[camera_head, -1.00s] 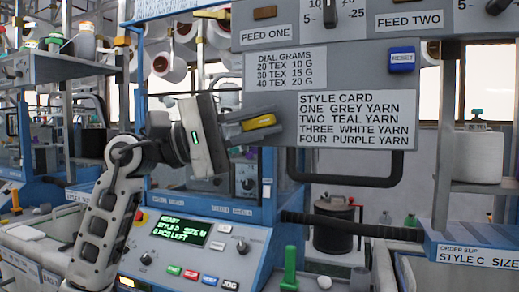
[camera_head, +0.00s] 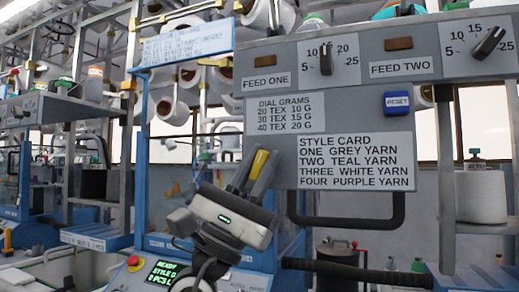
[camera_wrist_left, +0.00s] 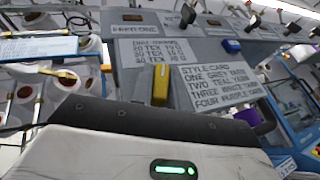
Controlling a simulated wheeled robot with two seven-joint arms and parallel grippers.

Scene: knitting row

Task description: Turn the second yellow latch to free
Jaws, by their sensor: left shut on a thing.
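A yellow latch (camera_head: 260,160) stands close to upright, leaning slightly right, at the left edge of the grey panel (camera_head: 285,190). My left gripper (camera_head: 258,168) points up from below, its two dark fingers on either side of the latch and shut on it. In the left wrist view the latch (camera_wrist_left: 160,85) stands upright beyond the gripper's white and dark body, which hides the fingertips. The latch's mounting is hidden. My right gripper is in neither view.
The panel carries a style card (camera_head: 355,160), a dial grams card (camera_head: 284,113), a blue reset button (camera_head: 397,102) and black dials (camera_head: 326,58). A black handle (camera_head: 345,222) hangs below it. Yarn cones (camera_head: 185,115) stand behind at the left.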

